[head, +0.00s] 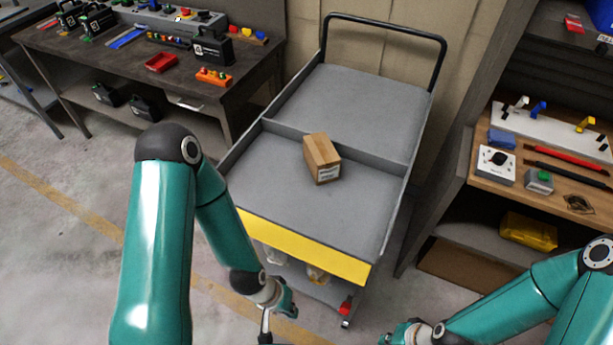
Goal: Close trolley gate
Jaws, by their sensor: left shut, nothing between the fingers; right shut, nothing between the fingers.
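A grey trolley (345,95) stands in the middle of the head view, with a black push handle at its far end. Its yellow gate panel (300,246) runs across the near end of the upper deck. I cannot tell whether the panel stands upright or hangs down. A cardboard box (321,158) sits on the deck near the middle divider. My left gripper (278,318) is shut and empty, just below the gate in the picture, apparently apart from it. My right gripper (396,338) is shut and empty at the bottom edge, right of the trolley's near corner, partly cut off.
A dark workbench (250,80) with tools and bins stands at the left. A wooden-topped bench (480,170) with tools stands close at the right. The trolley's lower shelf (330,292) holds pale items. A yellow line (60,200) crosses open concrete floor at the left.

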